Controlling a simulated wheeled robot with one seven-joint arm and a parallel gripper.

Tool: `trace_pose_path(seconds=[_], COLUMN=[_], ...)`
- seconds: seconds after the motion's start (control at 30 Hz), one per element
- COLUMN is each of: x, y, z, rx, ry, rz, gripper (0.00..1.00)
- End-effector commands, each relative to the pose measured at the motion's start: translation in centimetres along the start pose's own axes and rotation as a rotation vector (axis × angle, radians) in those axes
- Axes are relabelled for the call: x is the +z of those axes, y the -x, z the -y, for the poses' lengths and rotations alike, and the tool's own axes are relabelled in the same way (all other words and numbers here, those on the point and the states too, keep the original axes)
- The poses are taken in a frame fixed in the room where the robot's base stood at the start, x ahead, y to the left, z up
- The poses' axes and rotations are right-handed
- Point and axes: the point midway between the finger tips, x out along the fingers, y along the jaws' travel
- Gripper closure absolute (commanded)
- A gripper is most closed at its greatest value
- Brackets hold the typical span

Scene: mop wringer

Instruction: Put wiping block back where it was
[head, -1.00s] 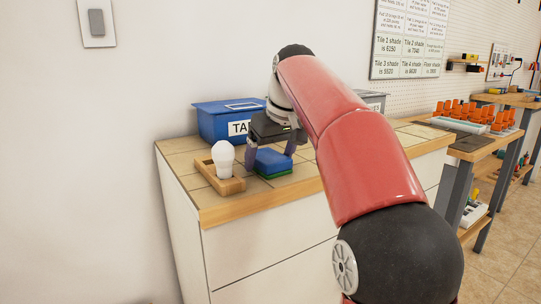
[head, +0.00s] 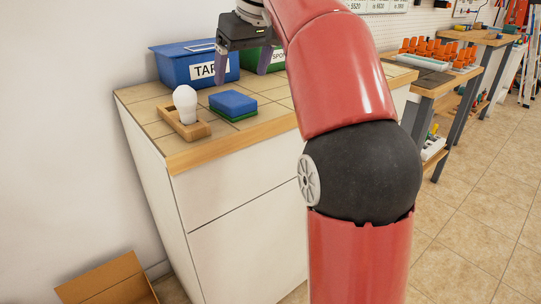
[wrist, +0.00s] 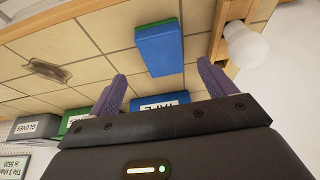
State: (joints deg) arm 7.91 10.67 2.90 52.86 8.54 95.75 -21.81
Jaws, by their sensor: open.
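The wiping block (head: 233,105) is a blue and green sponge-like block. It lies flat on the tiled counter top, just right of a wooden tray holding a white bulb. In the wrist view the block (wrist: 159,48) lies beyond my fingertips, apart from them. My gripper (head: 241,80) is open and empty above the counter, behind and above the block, in front of the bins. Its two purple fingers also show in the wrist view (wrist: 160,78), with nothing between them.
The wooden tray (head: 201,131) with the bulb (head: 186,104) stands near the counter's left front. A blue bin (head: 176,71) labelled TAPE and a green bin (head: 278,58) stand at the back. Grey bins (wrist: 36,127) are farther along. An open cardboard box (head: 107,281) is on the floor.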

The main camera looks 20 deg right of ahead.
Motion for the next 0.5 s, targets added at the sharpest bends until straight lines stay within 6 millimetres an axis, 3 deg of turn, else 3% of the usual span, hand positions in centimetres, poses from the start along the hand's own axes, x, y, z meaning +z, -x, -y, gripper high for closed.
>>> trace_pose_path(seconds=[0.17, 0.37, 0.5], x=[3.4, 10.9, 17.1], y=[-0.3, -2.8, -5.8], z=[1.9, 4.8, 6.5], rx=[0.028, 0.077, 0.105], ry=[-0.052, -0.143, -0.2], rz=[-0.008, -0.033, -0.053], gripper=[0.17, 0.17, 0.17])
